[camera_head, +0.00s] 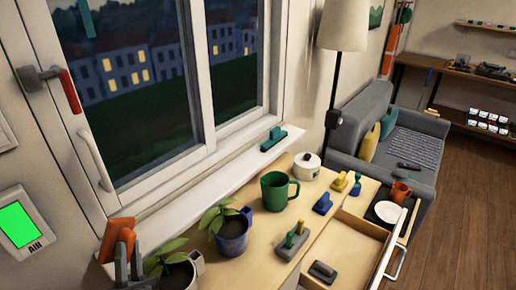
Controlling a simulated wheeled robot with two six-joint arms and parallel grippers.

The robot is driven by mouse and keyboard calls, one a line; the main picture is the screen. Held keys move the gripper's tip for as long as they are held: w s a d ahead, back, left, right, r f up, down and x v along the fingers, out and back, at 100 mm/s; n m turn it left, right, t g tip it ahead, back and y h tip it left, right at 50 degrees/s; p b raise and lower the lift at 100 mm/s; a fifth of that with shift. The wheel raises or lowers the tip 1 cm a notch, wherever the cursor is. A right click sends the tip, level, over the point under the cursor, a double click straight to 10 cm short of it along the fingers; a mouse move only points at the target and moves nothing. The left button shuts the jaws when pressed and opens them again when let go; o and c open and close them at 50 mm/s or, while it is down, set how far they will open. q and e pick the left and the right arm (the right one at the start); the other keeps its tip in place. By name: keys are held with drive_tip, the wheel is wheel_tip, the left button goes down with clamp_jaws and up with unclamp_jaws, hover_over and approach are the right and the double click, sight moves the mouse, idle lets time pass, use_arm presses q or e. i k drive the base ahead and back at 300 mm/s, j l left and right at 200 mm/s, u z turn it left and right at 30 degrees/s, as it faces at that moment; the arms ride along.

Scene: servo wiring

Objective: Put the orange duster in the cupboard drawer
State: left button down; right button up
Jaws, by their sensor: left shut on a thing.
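The orange duster (116,241) is at the lower left of the head view, above the left end of the window sill. My left gripper (128,262) reaches up from the bottom edge, its grey fingers shut on the duster, partly covering its lower part. The cupboard drawer (345,238) is pulled out at the lower right, its pale floor mostly bare in view. Its metal handle (397,263) is on the front panel. My right gripper is not in view.
Two potted plants, one in a blue pot (232,237), stand between the duster and drawer. A green mug (276,192), a white pot (307,167) and several small tools stand on the cupboard top. A window (150,100) rises behind.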

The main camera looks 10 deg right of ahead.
sight(350, 257)
drive_tip(key=l+z, duration=0.15)
drive_tip(key=l, duration=0.25)
drive_tip(key=i+l+z, duration=0.2)
drive_tip(key=l, duration=0.15)
drive_tip(key=l+z, duration=0.15)
drive_tip(key=l, duration=0.2)
drive_tip(key=i+l+z, duration=0.15)
drive_tip(key=l, duration=0.2)
drive_tip(key=i+l+z, duration=0.2)
drive_tip(key=i+l, duration=0.1)
drive_tip(key=l, duration=0.2)
drive_tip(key=i+l, duration=0.15)
drive_tip(key=l, duration=0.2)
